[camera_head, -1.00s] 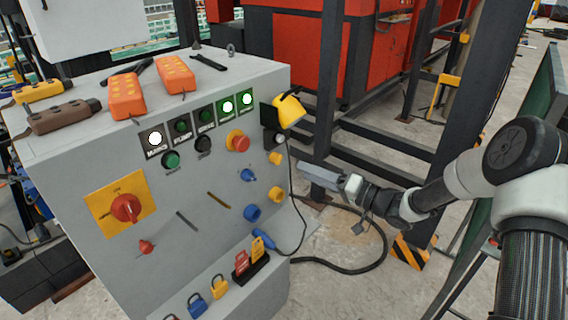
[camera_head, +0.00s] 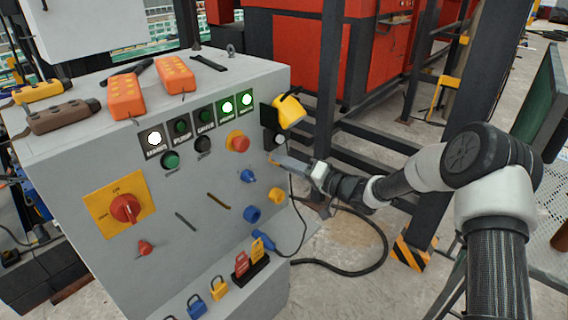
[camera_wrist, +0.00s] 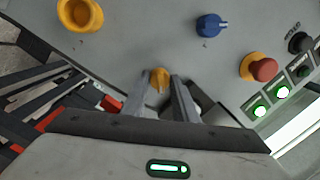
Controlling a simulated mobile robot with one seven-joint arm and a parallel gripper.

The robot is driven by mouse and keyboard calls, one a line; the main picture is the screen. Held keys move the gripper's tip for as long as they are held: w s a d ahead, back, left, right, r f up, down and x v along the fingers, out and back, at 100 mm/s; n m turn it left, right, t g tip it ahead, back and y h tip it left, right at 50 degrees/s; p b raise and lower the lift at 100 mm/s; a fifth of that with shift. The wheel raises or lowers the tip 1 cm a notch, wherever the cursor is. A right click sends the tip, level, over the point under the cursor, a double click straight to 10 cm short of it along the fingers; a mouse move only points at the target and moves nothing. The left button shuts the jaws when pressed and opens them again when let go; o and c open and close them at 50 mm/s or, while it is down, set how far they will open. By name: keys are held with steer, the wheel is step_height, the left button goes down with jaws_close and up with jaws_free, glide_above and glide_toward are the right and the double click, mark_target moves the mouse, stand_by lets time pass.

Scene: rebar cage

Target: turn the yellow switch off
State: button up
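The yellow switch (camera_wrist: 159,79) is a small knob on the grey panel, near its right edge. In the wrist view it sits between the tips of my two fingers. My gripper (camera_wrist: 162,88) is open, with one finger on each side of the knob and a narrow gap seeming to remain. In the head view my gripper (camera_head: 274,159) reaches the panel from the right, and its fingers hide most of the switch.
A blue knob (camera_head: 248,176) and red emergency button (camera_head: 239,143) are to the left. A yellow socket (camera_head: 276,196) lies below. A yellow device (camera_head: 289,111) hangs above on the panel's edge, close to my gripper. A black cable (camera_head: 345,268) loops at lower right.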

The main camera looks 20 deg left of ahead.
steer(key=c, duration=0.5)
steer(key=shift+n+t+h+b, duration=0.4)
steer(key=shift+n+b, duration=2.65)
steer(key=shift+n, duration=1.15)
steer(key=shift+n+t+h+b, duration=0.3)
steer(key=shift+n+h+b, duration=0.2)
steer(key=shift+n+b, duration=3.1)
steer(key=shift+n+p, duration=0.55)
steer(key=shift+n, duration=0.15)
steer(key=o, duration=1.1)
steer(key=shift+r, duration=0.1)
steer(key=shift+c, duration=0.2)
